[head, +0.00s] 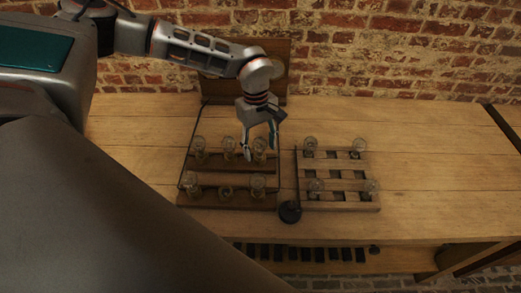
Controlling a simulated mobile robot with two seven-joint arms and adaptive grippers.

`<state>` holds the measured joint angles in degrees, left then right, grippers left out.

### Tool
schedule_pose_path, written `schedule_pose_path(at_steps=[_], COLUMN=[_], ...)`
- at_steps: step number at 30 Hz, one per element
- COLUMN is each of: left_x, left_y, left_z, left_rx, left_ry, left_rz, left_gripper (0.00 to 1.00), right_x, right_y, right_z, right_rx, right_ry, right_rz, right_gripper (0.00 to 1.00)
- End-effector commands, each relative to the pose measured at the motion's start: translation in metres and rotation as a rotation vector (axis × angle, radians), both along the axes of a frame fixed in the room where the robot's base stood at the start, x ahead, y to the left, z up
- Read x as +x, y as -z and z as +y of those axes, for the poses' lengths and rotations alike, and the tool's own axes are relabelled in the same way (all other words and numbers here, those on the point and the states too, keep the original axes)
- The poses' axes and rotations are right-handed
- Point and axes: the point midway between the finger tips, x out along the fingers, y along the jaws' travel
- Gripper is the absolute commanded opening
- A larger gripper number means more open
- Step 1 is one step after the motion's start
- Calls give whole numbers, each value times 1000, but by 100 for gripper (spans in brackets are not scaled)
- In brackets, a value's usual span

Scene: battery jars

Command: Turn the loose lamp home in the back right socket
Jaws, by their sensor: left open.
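A wooden rack (235,203) stands on the bench with two rows of clear glass lamps or jars. The glass piece at its back right (259,144) stands roughly upright; how far it is turned in cannot be told. My left gripper (261,154) is open, fingers pointing down, with its fingertips around or just beside that glass piece; I cannot tell whether they touch it. A second, pale slotted rack (340,208) to the right also holds a glass piece at its back right (358,146). My right gripper is not in view.
A dark round base (290,212) with a thin rod stands between the racks at the front. A wooden board (272,70) leans against the brick wall behind. Several dark blocks (300,254) sit in a row below the bench's front edge. The bench right of the pale rack (435,180) is clear.

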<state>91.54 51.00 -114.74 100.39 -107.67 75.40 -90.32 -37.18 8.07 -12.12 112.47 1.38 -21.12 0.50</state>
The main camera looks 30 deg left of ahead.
Motion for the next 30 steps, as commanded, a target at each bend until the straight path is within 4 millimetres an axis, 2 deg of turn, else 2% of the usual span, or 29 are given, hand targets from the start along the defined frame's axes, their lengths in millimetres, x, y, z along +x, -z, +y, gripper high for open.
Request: schedule_pose_path(at_steps=[9, 15, 21, 30], left_x=[4, 6, 6, 5], left_y=[-65, -92, -101, -102], left_z=[7, 10, 11, 11], left_rx=[-2, 0, 0, 0], left_ry=[-1, -1, -1, -1], left_rz=[-3, -2, 0, 0], left_gripper=[52, 52, 52, 52], right_x=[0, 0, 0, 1], right_y=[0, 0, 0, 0], right_z=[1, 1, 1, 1], right_rx=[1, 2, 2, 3], right_ry=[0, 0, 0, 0], right_rz=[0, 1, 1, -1], right_gripper=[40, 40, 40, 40])
